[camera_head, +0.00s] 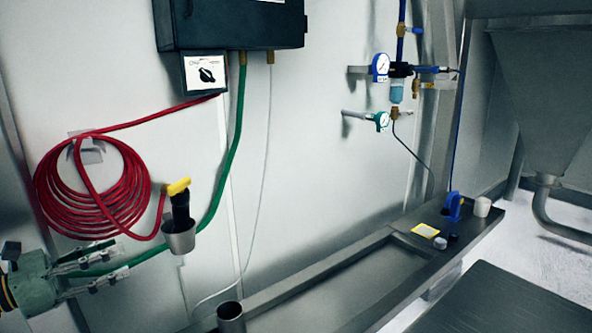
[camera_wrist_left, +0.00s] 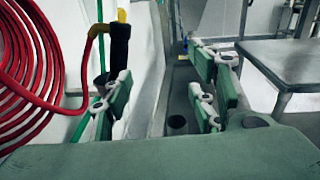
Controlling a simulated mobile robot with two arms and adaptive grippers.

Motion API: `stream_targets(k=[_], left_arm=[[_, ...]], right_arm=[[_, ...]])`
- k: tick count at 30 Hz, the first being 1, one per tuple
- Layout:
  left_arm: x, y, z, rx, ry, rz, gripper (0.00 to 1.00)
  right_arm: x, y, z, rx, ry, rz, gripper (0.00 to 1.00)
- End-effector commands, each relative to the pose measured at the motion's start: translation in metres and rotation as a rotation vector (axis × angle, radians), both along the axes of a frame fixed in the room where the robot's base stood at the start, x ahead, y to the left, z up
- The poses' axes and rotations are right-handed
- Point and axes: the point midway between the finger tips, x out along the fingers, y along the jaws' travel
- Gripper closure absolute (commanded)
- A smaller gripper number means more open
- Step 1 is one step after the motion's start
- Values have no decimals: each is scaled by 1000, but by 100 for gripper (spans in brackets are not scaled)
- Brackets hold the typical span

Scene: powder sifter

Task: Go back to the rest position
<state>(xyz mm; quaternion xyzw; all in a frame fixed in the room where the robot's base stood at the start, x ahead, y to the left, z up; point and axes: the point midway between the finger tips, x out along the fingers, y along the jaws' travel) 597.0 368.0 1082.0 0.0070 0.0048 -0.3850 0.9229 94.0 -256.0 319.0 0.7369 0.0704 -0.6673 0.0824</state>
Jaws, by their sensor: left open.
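My left gripper (camera_head: 121,259) is open and empty at the lower left of the head view, its fingers pointing right. In the left wrist view the open fingers (camera_wrist_left: 163,92) stand wide apart with nothing between them. A black tool with a yellow top (camera_head: 181,200) stands upright in a grey cup holder (camera_head: 180,239) on the wall, to the right of the gripper and apart from it. My right gripper is in neither view.
A coiled red hose (camera_head: 95,190) hangs on the wall just above my left gripper. A green hose (camera_head: 237,150) runs down from a dark box (camera_head: 235,25). A metal bench with a recessed tray (camera_head: 345,285) runs along the wall, with a metal cylinder (camera_head: 231,317) near its front.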

Motion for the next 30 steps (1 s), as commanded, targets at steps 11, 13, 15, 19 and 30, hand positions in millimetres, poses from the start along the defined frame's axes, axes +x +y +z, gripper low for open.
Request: stream_targets(k=[11, 13, 15, 19, 30], left_arm=[[12, -19, -16, -236, 81, 94, 47], [15, -24, -21, -306, 107, 123, 47], [17, -28, -27, -386, 139, 156, 47], [20, -35, -42, -570, 216, 230, 47], [-23, -48, -164, -1488, 673, 685, 47]], right_arm=[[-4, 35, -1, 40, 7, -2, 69], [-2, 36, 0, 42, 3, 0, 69], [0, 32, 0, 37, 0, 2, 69], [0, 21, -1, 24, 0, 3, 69], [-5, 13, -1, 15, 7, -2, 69]])
